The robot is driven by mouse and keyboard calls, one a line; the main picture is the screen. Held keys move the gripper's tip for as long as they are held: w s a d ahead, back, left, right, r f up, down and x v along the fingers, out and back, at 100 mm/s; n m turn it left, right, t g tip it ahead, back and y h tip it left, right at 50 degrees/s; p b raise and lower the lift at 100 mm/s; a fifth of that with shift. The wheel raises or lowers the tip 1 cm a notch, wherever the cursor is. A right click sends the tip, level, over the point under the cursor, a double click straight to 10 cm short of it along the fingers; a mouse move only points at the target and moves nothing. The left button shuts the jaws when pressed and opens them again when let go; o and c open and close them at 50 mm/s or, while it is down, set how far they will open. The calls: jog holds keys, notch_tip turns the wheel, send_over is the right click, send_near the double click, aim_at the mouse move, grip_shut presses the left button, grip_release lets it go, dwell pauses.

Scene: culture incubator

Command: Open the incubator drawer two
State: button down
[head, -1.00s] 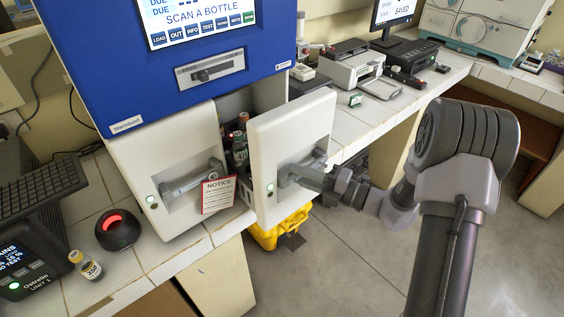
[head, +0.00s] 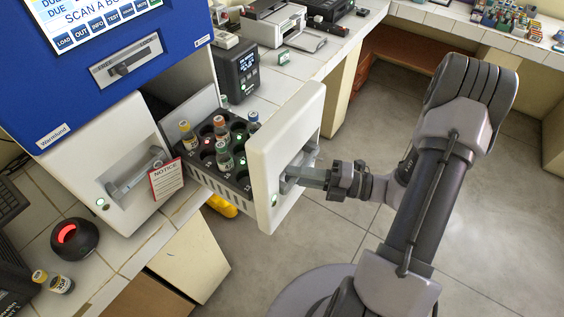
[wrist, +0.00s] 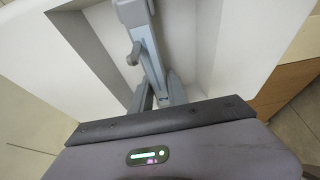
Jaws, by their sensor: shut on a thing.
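The incubator (head: 110,85) is a blue and white cabinet with two white drawer fronts. The right drawer front (head: 270,165) stands well out from the cabinet. Behind it a dark rack (head: 196,160) with round wells holds several small capped bottles (head: 223,155). My gripper (head: 300,176) is shut on the grey handle (wrist: 150,60) of this right drawer, in the recess of its front. In the wrist view the fingers (wrist: 160,95) close around the handle's lower part. The left drawer front (head: 110,160) is closed and carries a NOTICE card (head: 166,179) by its handle.
A dark device with a screen (head: 237,72) and a printer (head: 275,22) stand behind the drawer.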

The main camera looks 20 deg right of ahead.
jog(key=shift+s+d+p, duration=0.15)
jog(key=shift+s+d, duration=0.25)
jog(key=shift+s, duration=0.2)
jog(key=shift+s+d+p, duration=0.15)
jog(key=shift+s+d, duration=0.25)
jog(key=shift+s, duration=0.2)
jog(key=c, duration=1.3)
grip_release()
jog(key=p+v, duration=0.2)
jog(key=v, duration=1.5)
jog(key=shift+s+d, duration=0.15)
